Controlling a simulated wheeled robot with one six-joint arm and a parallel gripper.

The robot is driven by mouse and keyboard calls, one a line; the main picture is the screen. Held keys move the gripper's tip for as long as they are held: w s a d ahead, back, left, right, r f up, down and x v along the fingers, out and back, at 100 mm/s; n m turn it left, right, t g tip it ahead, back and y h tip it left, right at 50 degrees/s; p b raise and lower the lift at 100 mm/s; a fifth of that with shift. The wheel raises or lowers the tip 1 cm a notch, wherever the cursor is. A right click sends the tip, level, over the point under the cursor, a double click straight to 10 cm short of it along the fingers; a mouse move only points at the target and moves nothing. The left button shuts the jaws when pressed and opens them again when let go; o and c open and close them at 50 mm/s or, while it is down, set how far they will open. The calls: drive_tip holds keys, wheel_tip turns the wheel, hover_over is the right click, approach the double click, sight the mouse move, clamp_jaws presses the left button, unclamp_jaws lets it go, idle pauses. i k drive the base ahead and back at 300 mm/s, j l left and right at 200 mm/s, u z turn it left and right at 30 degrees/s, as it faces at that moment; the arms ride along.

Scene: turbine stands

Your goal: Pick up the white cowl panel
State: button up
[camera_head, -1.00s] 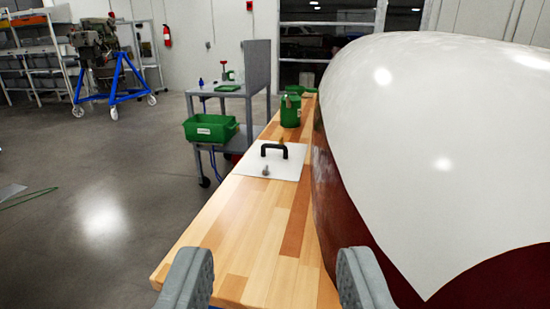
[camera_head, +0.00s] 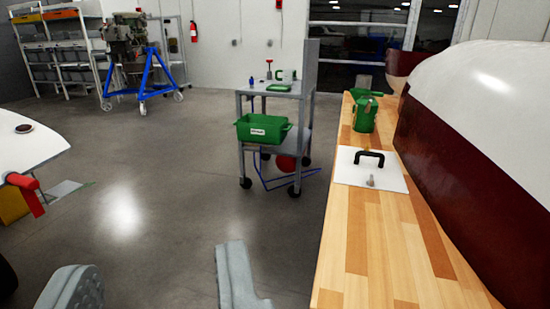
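A flat white panel (camera_head: 345,172) with a black handle (camera_head: 369,157) on top lies on the wooden bench at right. I take it as the white cowl panel. A small grey knob or fastener (camera_head: 370,181) stands at its near part. My gripper (camera_head: 155,282) shows at the bottom left of the view. Its two grey fingers are wide apart with only floor between them. It is apart from the panel, which lies farther ahead and to the right.
The wooden bench (camera_head: 385,245) also bears a green can (camera_head: 365,115) and a large red and white shell (camera_head: 440,150) along its right side. A grey cart (camera_head: 243,155) with a green bin (camera_head: 262,129) stands left of the bench. A white curved part (camera_head: 30,150) is at far left. Open floor lies between.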

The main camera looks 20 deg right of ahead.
sight(354, 166)
drive_tip(key=i+j+u, duration=0.95)
drive_tip(key=i+z, duration=0.3)
drive_tip(key=i+j+z, duration=0.3)
drive_tip(key=i, duration=0.15)
drive_tip(key=i+l+z, duration=0.15)
drive_tip(key=z, duration=0.3)
drive_tip(key=i+z, duration=0.65)
drive_tip(key=z, duration=0.3)
drive_tip(key=i+j+z, duration=0.15)
drive_tip(key=i+z, duration=0.15)
drive_tip(key=z, duration=0.15)
drive_tip(key=i+z, duration=0.25)
drive_tip(key=z, duration=0.2)
drive_tip(key=i+z, duration=0.2)
drive_tip(key=z, duration=0.25)
drive_tip(key=i+j+z, duration=0.2)
drive_tip(key=z, duration=0.25)
